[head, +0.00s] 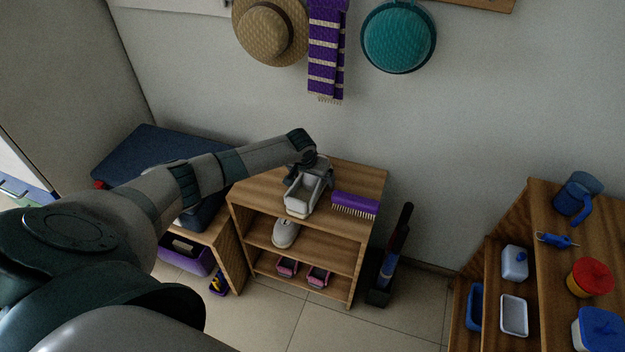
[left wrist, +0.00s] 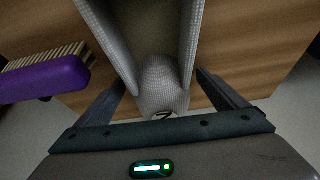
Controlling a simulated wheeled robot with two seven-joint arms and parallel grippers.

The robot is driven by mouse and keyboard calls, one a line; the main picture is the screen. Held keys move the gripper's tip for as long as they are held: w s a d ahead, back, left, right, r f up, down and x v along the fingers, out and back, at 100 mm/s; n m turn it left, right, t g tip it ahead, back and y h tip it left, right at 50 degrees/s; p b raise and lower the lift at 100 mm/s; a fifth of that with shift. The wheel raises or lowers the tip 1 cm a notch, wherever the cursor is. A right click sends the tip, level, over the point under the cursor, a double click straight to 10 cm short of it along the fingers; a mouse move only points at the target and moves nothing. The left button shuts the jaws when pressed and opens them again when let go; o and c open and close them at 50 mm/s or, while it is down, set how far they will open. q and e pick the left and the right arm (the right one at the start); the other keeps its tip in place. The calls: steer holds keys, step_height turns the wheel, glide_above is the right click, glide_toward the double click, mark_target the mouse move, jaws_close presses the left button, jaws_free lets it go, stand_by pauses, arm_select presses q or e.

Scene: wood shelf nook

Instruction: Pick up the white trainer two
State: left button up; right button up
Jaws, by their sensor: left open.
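The white trainer (head: 299,203) stands on the top board of the small wooden shelf unit (head: 362,178). In the left wrist view its pale textured body (left wrist: 162,88) fills the middle, with a dark "2" mark near its lower end. My left gripper (head: 307,168) is at the far end of the trainer. It is open, with one finger on each side of the trainer's end; I cannot tell whether they touch it. Another white trainer (head: 286,233) sits on the shelf below. My right gripper is not in view.
A purple brush (head: 355,206) lies close to the right of the trainer; it also shows in the left wrist view (left wrist: 42,80). Pink shoes (head: 318,276) sit on the lowest shelf. A hat (head: 270,30), striped scarf (head: 327,50) and teal hat (head: 399,37) hang above.

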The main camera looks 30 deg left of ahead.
arm_select(q)
steer(key=c, duration=1.3)
steer(key=shift+r, duration=0.1)
steer(key=shift+c, duration=0.2)
steer(key=shift+r, duration=0.45)
steer(key=r, duration=0.3)
steer(key=shift+d+r+b, duration=0.2)
steer(key=shift+d+b, duration=0.15)
steer(key=shift+d, duration=0.05)
steer(key=d+r, duration=0.2)
steer(key=d, duration=0.1)
steer(key=d+r, duration=0.2)
steer(key=d, duration=0.1)
steer(key=s+d+r+b, duration=0.1)
steer(key=d, duration=0.2)
steer(key=shift+s+d+r, duration=0.1)
steer(key=shift+d+r, duration=0.25)
steer(key=shift+r, duration=0.05)
steer(key=shift+d+r, duration=0.4)
steer(key=shift+d, duration=0.15)
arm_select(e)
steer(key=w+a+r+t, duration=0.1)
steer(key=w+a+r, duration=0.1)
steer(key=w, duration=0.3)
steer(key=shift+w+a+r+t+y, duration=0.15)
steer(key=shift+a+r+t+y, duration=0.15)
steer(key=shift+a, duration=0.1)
